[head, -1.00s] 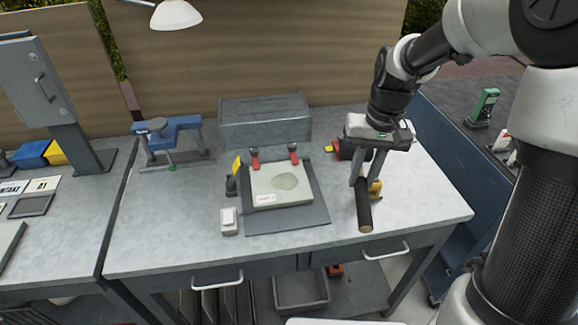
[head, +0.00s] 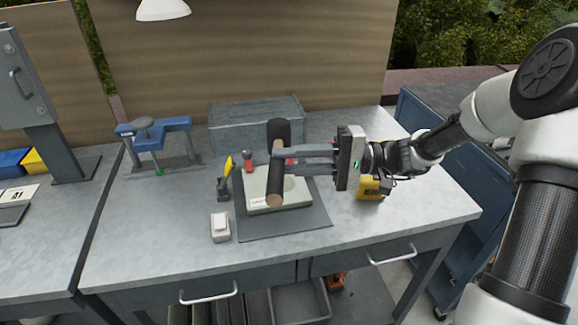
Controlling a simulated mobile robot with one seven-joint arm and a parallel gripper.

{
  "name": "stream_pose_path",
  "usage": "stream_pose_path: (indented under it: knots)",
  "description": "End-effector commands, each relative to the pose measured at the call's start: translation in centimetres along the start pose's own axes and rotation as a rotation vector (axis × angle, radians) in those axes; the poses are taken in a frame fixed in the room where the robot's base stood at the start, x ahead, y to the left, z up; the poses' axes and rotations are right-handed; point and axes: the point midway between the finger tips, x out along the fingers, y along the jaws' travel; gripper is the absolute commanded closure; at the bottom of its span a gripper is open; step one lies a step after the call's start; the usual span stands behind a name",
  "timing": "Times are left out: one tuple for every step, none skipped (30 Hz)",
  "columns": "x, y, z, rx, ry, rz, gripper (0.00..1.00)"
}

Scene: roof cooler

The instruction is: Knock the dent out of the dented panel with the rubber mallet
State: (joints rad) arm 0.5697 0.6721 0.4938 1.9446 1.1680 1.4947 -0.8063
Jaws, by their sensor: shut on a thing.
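My gripper (head: 278,158) is shut on the handle of the rubber mallet (head: 275,186). The mallet's black head (head: 279,131) points to the back and the wooden handle end points to the front. It is held above the dented panel (head: 293,195), a pale plate on a dark grey mat (head: 285,222). The mallet and fingers hide much of the panel, and the dent cannot be made out now. A red clamp (head: 248,162) holds the panel's back edge at left; a second one is mostly hidden behind the fingers.
A grey box (head: 256,110) stands behind the panel. A small white block (head: 220,227) and a yellow-and-black tool (head: 225,180) are at its left. A yellow tool (head: 370,187) lies under my wrist. A blue vise-like stand (head: 155,140) is at the back left. The bench's right front is clear.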

Motion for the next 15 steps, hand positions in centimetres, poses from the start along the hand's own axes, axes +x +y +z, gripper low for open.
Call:
stream_pose_path:
  knots:
    - [0.0, 0.1, -0.1, -0.002, 0.000, -0.003, 1.00]
    - [0.0, 0.3, -0.1, -0.001, 0.000, -0.002, 1.00]
    - [0.0, 0.5, -0.1, -0.001, 0.000, -0.002, 1.00]
    - [0.0, 0.8, -0.1, -0.001, -0.001, -0.001, 1.00]
    - [0.0, 1.0, -0.1, -0.001, -0.001, -0.001, 1.00]
    - [0.0, 1.4, -0.2, -0.001, -0.001, -0.001, 1.00]
    - [0.0, 1.6, -0.2, 0.000, -0.001, 0.000, 1.00]
    - [0.0, 1.9, -0.2, 0.000, -0.001, 0.000, 1.00]
    - [0.0, 2.4, -0.3, 0.000, -0.001, 0.000, 1.00]
    - [0.0, 2.7, -0.3, 0.000, -0.001, 0.000, 1.00]
    - [0.0, 3.1, -0.3, 0.000, -0.001, 0.000, 1.00]
    - [0.0, 3.5, -0.4, 0.000, -0.001, 0.000, 1.00]
    - [0.0, 3.9, -0.5, 0.000, -0.001, 0.001, 1.00]
    - [0.0, 4.3, -0.5, 0.000, -0.001, 0.001, 1.00]
    - [0.0, 4.7, -0.6, 0.000, -0.001, 0.001, 1.00]
